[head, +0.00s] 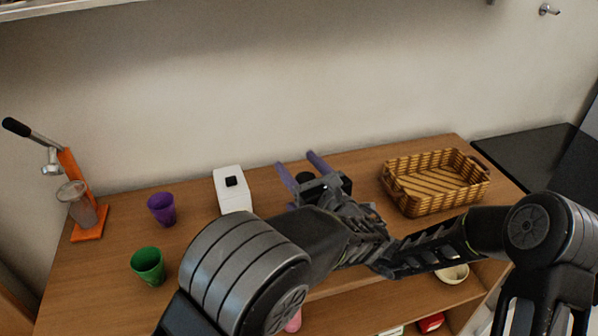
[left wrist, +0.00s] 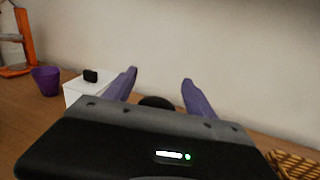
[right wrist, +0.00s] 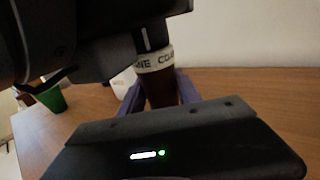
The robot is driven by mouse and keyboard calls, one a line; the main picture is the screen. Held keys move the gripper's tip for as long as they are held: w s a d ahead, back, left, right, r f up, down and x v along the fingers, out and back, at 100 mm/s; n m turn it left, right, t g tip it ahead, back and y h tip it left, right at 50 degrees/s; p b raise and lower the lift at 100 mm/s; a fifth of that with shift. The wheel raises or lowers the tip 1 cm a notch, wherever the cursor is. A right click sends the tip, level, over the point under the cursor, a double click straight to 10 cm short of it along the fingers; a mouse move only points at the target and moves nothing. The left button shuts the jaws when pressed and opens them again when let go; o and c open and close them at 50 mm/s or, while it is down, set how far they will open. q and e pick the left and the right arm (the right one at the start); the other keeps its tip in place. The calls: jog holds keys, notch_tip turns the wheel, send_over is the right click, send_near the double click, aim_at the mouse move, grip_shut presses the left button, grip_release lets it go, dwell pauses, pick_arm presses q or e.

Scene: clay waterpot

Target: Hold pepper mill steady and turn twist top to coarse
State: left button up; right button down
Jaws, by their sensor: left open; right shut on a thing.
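The pepper mill shows in the right wrist view as a dark brown body (right wrist: 161,88) with a white lettered band (right wrist: 155,60) and a dark upper part. My right gripper (right wrist: 160,92) is shut on the brown body, below the band. My left gripper (head: 297,161) is open, with its purple fingers spread to either side of the mill's round black top (head: 305,177). In the left wrist view the black top (left wrist: 155,102) sits low between the fingers, mostly behind the gripper housing. The band's full lettering is hidden. My left arm covers most of the mill in the head view.
A white box with a black knob (head: 232,190), a purple cup (head: 161,209) and a green cup (head: 148,265) stand left. An orange press (head: 83,190) is far left. A wicker basket (head: 436,181) stands right. The wall is behind the wooden counter (head: 95,295).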

pick_arm(q)
notch_tip(320, 180, up, 8)
dwell(0.5)
